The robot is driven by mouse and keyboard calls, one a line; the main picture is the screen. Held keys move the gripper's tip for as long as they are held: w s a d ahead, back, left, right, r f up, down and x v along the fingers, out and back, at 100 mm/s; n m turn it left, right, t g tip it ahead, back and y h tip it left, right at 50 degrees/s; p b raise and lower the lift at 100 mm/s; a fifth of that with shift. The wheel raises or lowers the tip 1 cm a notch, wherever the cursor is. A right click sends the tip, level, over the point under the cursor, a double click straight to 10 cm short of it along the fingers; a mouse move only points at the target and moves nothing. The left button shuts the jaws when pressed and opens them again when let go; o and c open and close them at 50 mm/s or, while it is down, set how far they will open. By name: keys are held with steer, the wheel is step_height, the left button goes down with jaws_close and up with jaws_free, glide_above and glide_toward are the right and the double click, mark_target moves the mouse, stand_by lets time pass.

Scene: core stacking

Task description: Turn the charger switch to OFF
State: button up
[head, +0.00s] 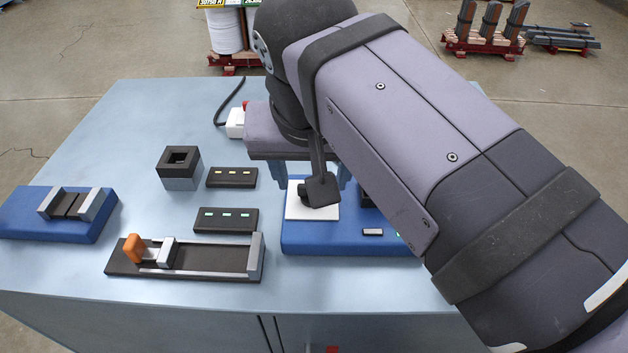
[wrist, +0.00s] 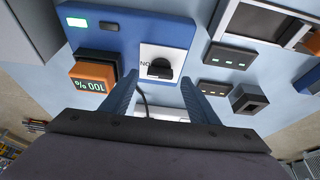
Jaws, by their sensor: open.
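The charger (head: 290,240) is a blue block with a white plate (head: 325,212). A black rotary switch knob (wrist: 161,68) sits on the plate, with "ON" lettering beside it in the wrist view. An "OFF" mark is not visible. My gripper (wrist: 160,82) is open, its two blue fingers apart on either side of the knob's near side. I cannot tell whether they touch it. In the head view, my gripper and arm partly cover the charger. An orange block showing "100 %" (wrist: 90,84) sits in a black holder on the charger. A green light (wrist: 77,22) is lit.
Two black modules (head: 231,178) (head: 229,220) with small lights lie left of the charger. A dark square socket block (head: 180,170), a rail with an orange handle (head: 135,248) and a blue cradle (head: 30,215) stand farther left. A white plug (head: 236,123) with black cable is behind.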

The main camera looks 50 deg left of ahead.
steer(key=shift+x, duration=1.05)
steer(key=c, duration=1.1)
steer(key=shift+o, duration=0.2)
